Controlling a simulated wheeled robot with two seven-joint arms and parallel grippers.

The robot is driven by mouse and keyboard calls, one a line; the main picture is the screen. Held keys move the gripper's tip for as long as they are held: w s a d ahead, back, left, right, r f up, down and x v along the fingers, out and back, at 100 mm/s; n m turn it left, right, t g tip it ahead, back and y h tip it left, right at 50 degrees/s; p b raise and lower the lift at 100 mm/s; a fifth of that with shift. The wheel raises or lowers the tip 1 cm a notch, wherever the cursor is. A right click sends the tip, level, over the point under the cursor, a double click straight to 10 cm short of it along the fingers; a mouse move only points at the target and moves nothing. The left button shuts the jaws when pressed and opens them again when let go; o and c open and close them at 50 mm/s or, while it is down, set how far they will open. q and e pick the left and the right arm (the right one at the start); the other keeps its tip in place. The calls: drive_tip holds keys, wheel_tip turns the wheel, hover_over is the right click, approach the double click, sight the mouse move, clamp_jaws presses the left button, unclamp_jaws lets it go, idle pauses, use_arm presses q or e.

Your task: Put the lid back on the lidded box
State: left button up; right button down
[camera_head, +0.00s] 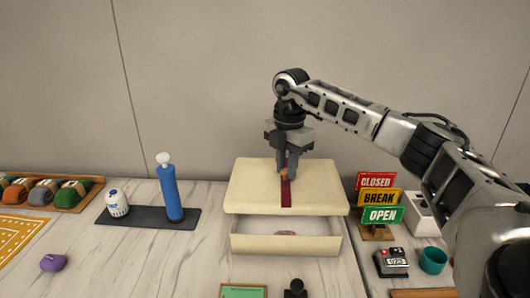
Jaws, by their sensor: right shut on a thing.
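The cream lid (250,188) with a dark red strip across its middle is in the head view, held level over the cream box (240,242). The box stands on the marble counter, and part of its inside shows below the lid's front edge, with a small pinkish thing (288,233) in it. My right gripper (285,175) points down and is shut on the lid's handle at the red strip. The lid hides the rear of the box. My left gripper is not in view.
To the right stand CLOSED, BREAK and OPEN signs (383,215), a small device (391,262) and a teal cup (433,261). To the left are a blue pump (170,192) and a white jar (117,203) on a dark mat. A green card (243,291) lies in front.

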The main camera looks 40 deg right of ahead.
drive_tip(key=shift+w+f, duration=0.1)
drive_tip(key=shift+s+f+b, duration=0.3)
drive_tip(key=shift+b, duration=0.2)
drive_tip(key=shift+f+b, duration=0.35)
wheel_tip(320, 180, down, 2)
drive_tip(key=b, duration=0.2)
drive_tip(key=shift+f+b, duration=0.25)
drive_tip(key=shift+b, duration=0.05)
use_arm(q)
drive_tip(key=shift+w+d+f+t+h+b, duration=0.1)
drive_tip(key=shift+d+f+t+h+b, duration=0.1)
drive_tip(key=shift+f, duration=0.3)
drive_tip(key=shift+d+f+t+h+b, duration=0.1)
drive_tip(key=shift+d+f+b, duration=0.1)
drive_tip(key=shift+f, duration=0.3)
use_arm(e)
wheel_tip(320, 180, down, 2)
drive_tip(key=shift+f, duration=0.1)
use_arm(q)
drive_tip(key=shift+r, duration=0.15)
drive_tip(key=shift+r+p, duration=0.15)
drive_tip(key=shift+p, duration=0.2)
use_arm(e)
drive_tip(key=shift+d, duration=0.1)
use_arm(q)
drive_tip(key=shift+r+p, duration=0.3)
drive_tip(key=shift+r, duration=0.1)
